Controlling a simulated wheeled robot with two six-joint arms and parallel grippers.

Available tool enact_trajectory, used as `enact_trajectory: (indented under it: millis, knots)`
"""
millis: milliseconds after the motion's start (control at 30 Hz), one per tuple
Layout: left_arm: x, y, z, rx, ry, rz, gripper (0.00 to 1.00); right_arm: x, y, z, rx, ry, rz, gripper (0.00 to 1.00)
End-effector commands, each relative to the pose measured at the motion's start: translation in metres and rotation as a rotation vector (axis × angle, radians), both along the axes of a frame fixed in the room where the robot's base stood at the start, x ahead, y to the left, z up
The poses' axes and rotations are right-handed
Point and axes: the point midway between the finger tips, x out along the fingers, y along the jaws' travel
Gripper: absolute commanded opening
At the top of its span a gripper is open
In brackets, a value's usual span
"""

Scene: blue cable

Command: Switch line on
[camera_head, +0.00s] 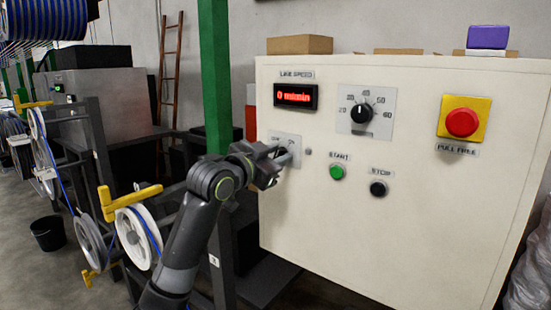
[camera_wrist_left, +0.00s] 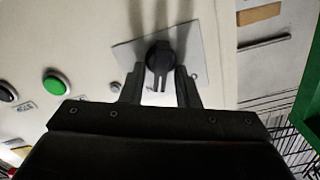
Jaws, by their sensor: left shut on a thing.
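The cream control panel (camera_head: 400,220) fills the right half of the head view. Its display (camera_head: 295,95) reads "0 m/min" in red. My left gripper (camera_head: 285,155) is at the switch plate (camera_head: 289,139) below the display and covers most of it. In the left wrist view, my left gripper (camera_wrist_left: 160,88) has its fingers on either side of a black rotary switch (camera_wrist_left: 159,55) and is shut on it. The green start button (camera_head: 337,172) and the black stop button (camera_head: 378,188) lie to the right. My right gripper is not in view.
A speed dial (camera_head: 362,114) and a red emergency button (camera_head: 461,122) on a yellow plate are on the panel. A green post (camera_head: 215,75) stands just left of the panel. White cable reels (camera_head: 139,236) and a black bucket (camera_head: 48,232) are at the left.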

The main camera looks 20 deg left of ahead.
Motion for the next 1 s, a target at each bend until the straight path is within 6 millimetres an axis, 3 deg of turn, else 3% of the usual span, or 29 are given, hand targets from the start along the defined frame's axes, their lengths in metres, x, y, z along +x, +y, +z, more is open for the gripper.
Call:
enact_trajectory:
  millis: [333,833,867,1000]
  knots:
    - [-0.0005,-0.0013,-0.0014,0.116,-0.042,-0.001,0.06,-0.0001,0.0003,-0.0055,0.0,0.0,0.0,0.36]
    - [-0.0004,-0.0014,-0.0015,0.131,-0.046,-0.001,0.06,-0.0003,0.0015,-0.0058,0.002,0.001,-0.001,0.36]
    - [-0.0004,-0.0014,-0.0015,0.131,-0.046,-0.001,0.31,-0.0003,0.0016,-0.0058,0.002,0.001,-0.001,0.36]
    - [-0.0004,-0.0013,-0.0013,0.131,-0.046,-0.001,0.33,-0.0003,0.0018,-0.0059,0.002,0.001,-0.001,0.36]
